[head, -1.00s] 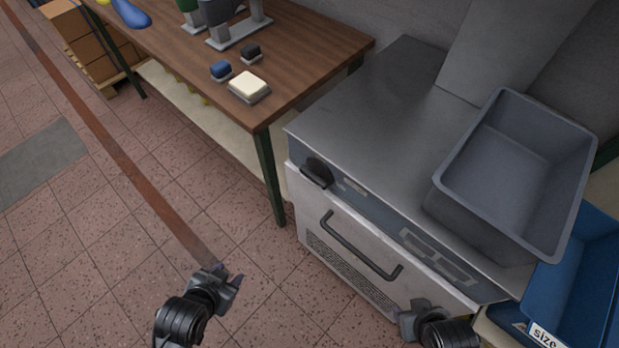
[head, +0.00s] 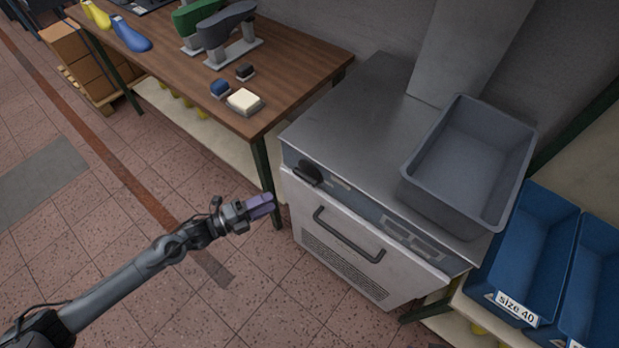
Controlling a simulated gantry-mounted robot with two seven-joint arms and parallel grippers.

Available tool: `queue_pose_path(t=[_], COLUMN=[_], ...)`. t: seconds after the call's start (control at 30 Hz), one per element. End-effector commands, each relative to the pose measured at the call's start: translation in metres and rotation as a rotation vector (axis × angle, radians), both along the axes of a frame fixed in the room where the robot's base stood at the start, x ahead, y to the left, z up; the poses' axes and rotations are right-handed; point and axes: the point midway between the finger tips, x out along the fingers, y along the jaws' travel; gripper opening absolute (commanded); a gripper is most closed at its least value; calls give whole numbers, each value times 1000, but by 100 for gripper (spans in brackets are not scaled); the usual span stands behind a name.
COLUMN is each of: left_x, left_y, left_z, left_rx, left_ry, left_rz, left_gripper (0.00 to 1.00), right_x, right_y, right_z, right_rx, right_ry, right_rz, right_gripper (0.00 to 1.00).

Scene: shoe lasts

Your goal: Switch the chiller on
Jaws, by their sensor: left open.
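The chiller is a steel-topped cabinet (head: 345,110) with a pale front door and a dark bar handle (head: 348,236). A black knob (head: 308,172) sits at the left end of its blue-grey front panel, with a small label plate beside it. My left gripper (head: 262,206) has purple fingertips and is open and empty. In the picture it is left of the chiller's front, below and left of the knob, and apart from it. My right gripper is not in view.
A grey bin (head: 472,165) stands on the chiller's top at the right. Blue bins (head: 525,250), one labelled "size 40", sit on a shelf to the right. A wooden workbench (head: 200,75) with brushes and lasts adjoins at the left. The tiled floor (head: 190,300) in front is clear.

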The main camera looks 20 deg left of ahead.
Motion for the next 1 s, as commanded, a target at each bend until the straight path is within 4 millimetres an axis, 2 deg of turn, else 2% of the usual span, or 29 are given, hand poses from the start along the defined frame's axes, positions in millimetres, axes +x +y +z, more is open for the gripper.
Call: queue_pose_path(t=[0.03,0.13,0.27,0.7,1.0], left_x=[7,16,27,76,92], left_y=[2,1,-8,-55,-69], left_z=[13,21,23,22,22], left_rx=[10,13,11,10,11], left_ry=[-17,-33,-37,-35,-34], left_rz=[-3,-2,-2,-2,-1], left_gripper=[46,46,46,46,46], right_x=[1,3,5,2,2], right_y=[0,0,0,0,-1], right_z=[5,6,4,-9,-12], right_rx=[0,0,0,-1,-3], right_ry=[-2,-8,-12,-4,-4], right_rz=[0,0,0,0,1], right_gripper=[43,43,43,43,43])
